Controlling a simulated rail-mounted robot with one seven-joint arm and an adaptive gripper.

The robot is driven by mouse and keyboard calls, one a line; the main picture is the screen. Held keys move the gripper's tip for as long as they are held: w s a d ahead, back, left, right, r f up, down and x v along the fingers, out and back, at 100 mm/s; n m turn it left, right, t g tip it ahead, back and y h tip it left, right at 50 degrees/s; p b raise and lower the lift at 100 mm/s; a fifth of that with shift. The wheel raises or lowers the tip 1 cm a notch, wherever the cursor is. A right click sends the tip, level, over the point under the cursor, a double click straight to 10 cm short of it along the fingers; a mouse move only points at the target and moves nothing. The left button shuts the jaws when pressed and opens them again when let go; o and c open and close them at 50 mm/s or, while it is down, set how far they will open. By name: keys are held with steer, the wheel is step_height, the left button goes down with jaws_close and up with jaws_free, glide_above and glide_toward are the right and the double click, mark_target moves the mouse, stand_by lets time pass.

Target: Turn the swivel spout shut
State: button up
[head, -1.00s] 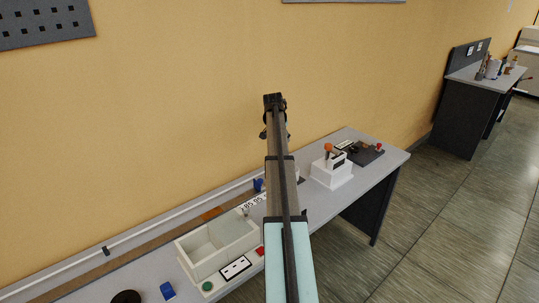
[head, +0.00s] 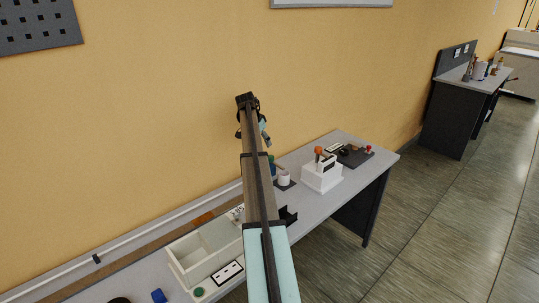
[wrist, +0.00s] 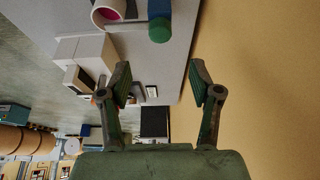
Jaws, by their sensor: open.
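My gripper (wrist: 160,78) is open in the wrist view, with nothing between its two fingers. In the head view my arm hides part of the bench, and I cannot make out the fingers there. I cannot clearly pick out a swivel spout. A blue-and-green bottle-like thing (wrist: 159,20) lies beyond the fingertips in the wrist view, apart from them. Beside it is a white cup (wrist: 116,6), pink inside. A white box with an orange-topped lever (head: 321,174) stands farther right.
The grey bench (head: 318,213) runs along the yellow wall. A white open bin (head: 190,262) stands left of my arm, and a small black holder (head: 288,216) right of it. A dark plate (head: 355,156) lies at the bench's far end. Open floor lies to the right.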

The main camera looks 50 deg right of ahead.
mark_target(270, 156)
steer(key=p+x, duration=0.2)
steer(key=x, duration=0.8)
steer(key=shift+d+f, duration=0.2)
steer(key=shift+f, duration=0.2)
jaws_close()
